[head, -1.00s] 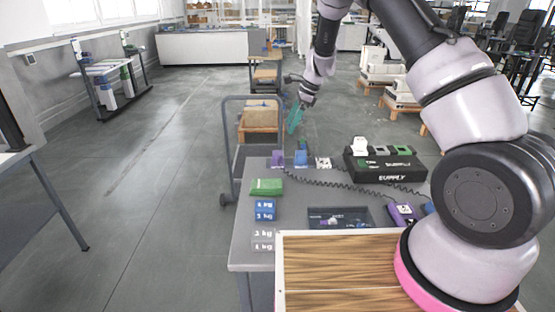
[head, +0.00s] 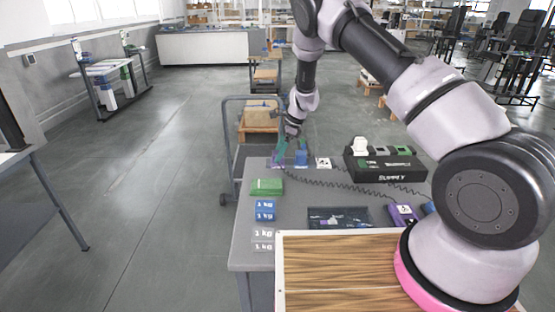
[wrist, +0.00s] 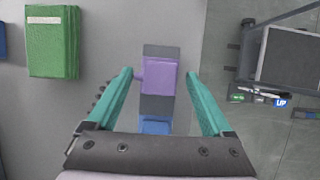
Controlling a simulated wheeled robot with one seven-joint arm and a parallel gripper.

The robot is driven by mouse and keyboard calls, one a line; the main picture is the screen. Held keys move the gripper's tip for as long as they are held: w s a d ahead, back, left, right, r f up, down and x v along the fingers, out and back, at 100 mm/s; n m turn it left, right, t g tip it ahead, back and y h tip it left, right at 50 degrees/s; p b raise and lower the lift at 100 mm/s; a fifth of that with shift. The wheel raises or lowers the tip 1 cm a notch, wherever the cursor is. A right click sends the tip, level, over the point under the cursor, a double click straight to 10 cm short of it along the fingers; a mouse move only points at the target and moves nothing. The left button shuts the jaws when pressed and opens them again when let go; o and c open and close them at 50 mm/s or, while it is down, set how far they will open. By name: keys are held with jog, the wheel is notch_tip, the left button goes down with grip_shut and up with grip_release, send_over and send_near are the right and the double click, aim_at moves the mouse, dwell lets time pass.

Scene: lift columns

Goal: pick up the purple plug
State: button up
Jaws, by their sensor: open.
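The purple plug (wrist: 160,78) sits on a dark grey base on the grey table, seen from above in the wrist view. In the head view it (head: 277,162) is at the far end of the table, partly covered by my gripper. My gripper (wrist: 160,73) is open, with one teal finger on either side of the plug and gaps showing between. In the head view my gripper (head: 281,151) is just above the plug. The remaining height between fingertips and plug is hard to tell.
A blue block (head: 301,157) stands just right of the plug. A green block (head: 267,187) and blue weights (head: 265,210) lie nearer. A black supply box (head: 385,168), a coiled cable and a purple handheld device (head: 403,215) are to the right. A cart (wrist: 290,55) stands beyond the table edge.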

jog(key=shift+x, duration=0.85)
jog(key=c, duration=1.3)
jog(key=shift+c, duration=0.2)
jog(key=shift+r, duration=0.2)
notch_tip(320, 180, up, 10)
jog(key=shift+f, duration=0.1)
